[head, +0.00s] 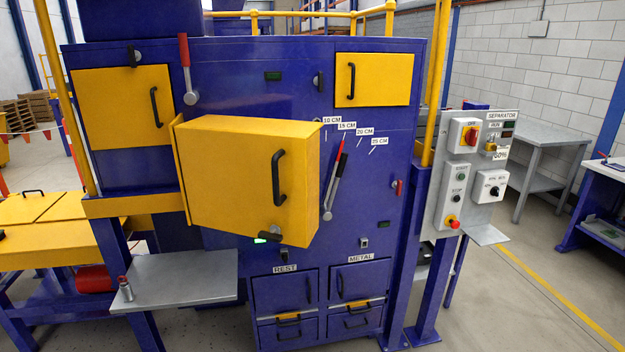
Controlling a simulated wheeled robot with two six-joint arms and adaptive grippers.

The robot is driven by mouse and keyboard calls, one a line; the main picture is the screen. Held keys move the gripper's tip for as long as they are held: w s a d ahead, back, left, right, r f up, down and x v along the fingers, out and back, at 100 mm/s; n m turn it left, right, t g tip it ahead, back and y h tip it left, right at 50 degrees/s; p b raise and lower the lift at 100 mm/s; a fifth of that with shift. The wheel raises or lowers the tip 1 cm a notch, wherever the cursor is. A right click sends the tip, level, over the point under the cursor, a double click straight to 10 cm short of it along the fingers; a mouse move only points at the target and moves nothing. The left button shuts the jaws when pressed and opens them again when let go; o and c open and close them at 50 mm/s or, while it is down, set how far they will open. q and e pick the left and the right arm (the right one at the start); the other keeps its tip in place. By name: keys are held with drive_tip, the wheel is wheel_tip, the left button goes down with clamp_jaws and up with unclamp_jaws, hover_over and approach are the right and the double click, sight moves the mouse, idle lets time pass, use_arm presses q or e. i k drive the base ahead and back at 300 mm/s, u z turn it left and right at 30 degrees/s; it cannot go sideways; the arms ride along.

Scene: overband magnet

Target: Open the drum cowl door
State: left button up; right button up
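The large yellow cowl door (225,175) bulges out from the middle of the blue machine. It has a black upright bar handle (279,178) near its right side and a dark latch (270,235) at its lower right corner. A narrow yellow flange shows along its left edge. I cannot tell for certain whether the door is fully shut or slightly ajar. Its inside and the drum are hidden. Neither of my grippers is in view, and nothing touches the handle.
A red-handled lever (336,175) stands just right of the door beside the centimetre marks. A grey shelf (178,281) juts out below left. Smaller yellow doors (373,80) sit above. The separator control panel (467,180) stands to the right. Floor at front right is clear.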

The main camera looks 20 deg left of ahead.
sight(245, 176)
drive_tip(key=u, duration=0.75)
drive_tip(key=k, duration=0.2)
drive_tip(key=u, duration=0.7)
drive_tip(key=i, duration=0.35)
drive_tip(key=z, duration=0.2)
drive_tip(key=k, duration=1.15)
drive_tip(key=z, duration=1.4)
drive_tip(key=i, duration=2.2)
drive_tip(key=u, duration=0.75)
